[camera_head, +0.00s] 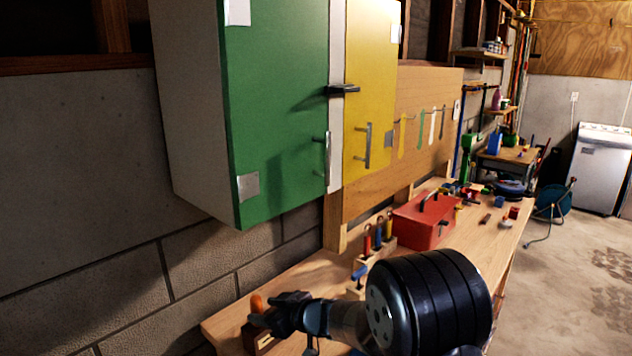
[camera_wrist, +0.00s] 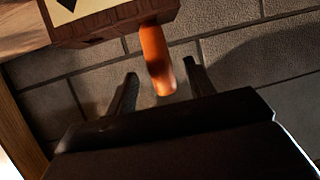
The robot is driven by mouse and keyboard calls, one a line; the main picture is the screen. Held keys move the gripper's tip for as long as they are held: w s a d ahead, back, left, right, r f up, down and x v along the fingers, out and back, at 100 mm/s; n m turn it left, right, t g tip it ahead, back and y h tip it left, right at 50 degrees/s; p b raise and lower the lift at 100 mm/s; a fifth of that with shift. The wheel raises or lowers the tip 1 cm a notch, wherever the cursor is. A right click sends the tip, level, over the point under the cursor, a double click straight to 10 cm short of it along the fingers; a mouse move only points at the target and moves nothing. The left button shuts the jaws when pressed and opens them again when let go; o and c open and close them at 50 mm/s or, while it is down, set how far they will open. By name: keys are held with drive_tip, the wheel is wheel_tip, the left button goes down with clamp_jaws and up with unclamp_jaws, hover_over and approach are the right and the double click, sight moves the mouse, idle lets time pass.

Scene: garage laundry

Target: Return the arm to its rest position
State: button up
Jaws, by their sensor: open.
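My gripper (camera_head: 264,311) is over the near left end of the workbench, at the lower left of the head view. In the wrist view my gripper (camera_wrist: 160,70) shows two dark fingers spread apart. An orange handle (camera_wrist: 156,58) sticks out of a wooden block (camera_wrist: 112,22) and appears in the gap between the fingers. The fingers are not closed on it. The orange handle (camera_head: 257,303) also shows beside the fingers in the head view, with part of its block (camera_head: 262,344) below. My arm reaches out from the lower right, bent and low over the bench.
A green and yellow wall cabinet (camera_head: 275,100) hangs above the bench (camera_head: 310,277), its doors looking shut. A red toolbox (camera_head: 424,222) and a rack of screwdrivers (camera_head: 377,247) stand behind my arm. Clear concrete floor (camera_head: 560,290) lies to the right.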

sight(252, 308)
drive_tip(key=v, duration=0.5)
drive_tip(key=x, duration=1)
drive_tip(key=shift+w+a+f+p, duration=0.1)
drive_tip(key=shift+w+a+p, duration=0.1)
drive_tip(key=shift+p, duration=0.1)
wheel_tip(252, 308, up, 10)
drive_tip(key=p, duration=0.5)
drive_tip(key=shift+p, duration=0.3)
